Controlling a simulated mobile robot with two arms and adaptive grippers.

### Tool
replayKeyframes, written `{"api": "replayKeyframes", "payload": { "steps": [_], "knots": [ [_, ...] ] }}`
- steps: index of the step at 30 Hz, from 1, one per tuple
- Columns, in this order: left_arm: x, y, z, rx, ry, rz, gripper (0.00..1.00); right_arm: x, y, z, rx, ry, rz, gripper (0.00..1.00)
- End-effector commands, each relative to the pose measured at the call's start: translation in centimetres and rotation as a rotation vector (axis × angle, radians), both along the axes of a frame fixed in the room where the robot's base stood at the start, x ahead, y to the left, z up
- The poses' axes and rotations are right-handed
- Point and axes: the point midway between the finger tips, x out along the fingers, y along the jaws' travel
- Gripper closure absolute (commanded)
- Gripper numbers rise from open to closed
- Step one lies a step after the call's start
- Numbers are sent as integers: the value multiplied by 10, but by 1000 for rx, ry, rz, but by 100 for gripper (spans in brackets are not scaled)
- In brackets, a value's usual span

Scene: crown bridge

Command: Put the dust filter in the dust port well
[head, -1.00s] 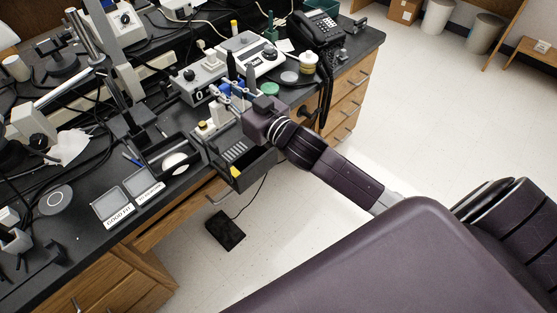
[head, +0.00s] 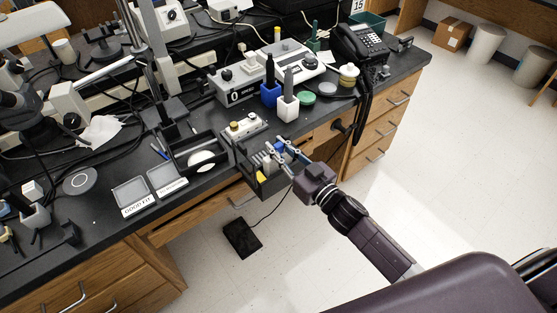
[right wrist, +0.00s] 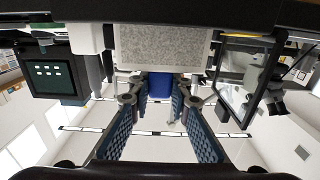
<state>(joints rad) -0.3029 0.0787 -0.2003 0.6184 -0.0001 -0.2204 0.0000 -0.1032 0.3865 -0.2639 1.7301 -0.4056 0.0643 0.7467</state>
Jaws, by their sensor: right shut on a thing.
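My right gripper (head: 277,151) is over the back part of an open black box (head: 262,187) at the bench's front edge. Its fingers are closed on a small blue piece (right wrist: 159,85), seen between the fingertips in the right wrist view; I take it to be the dust filter, though its shape is mostly hidden. In the head view the blue piece (head: 280,146) shows only as a small patch by the fingers. The black box holds grey upright fins and a yellow piece. I cannot tell which opening is the dust port well. My left gripper is not in view.
A beige block with knobs (head: 244,126) stands just behind the box. A blue cup (head: 270,95) and a white cup (head: 287,108) hold upright tools. A black tray (head: 203,160) with a white disc lies left, beside labelled trays (head: 152,190). A telephone (head: 358,42) stands at right.

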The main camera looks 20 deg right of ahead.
Motion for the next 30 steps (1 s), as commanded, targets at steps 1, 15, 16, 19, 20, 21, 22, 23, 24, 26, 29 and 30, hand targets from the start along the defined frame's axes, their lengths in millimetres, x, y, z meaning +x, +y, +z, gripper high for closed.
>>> {"api": "replayKeyframes", "payload": {
  "steps": [1,15,16,19,20,21,22,23,24,26,29,30],
  "knots": [
    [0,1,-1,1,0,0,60,0,0,-3,0,-1,0,100],
    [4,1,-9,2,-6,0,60,0,0,-45,1,-2,1,100],
    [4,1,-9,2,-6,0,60,0,0,-45,1,-2,1,100],
    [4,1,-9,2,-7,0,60,0,0,-45,0,-1,1,100],
    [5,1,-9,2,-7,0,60,0,0,-45,0,-1,1,100],
    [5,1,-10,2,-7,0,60,0,0,-47,0,-1,1,100],
    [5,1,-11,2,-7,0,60,0,0,-48,0,-1,1,100],
    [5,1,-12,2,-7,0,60,0,0,-49,0,-1,1,100],
    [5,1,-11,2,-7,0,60,0,0,-49,0,-1,1,80],
    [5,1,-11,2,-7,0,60,0,0,-48,0,-1,1,74],
    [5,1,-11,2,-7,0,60,0,0,-48,0,-1,1,65],
    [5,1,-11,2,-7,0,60,0,0,-48,0,-1,0,65]
  ]
}}
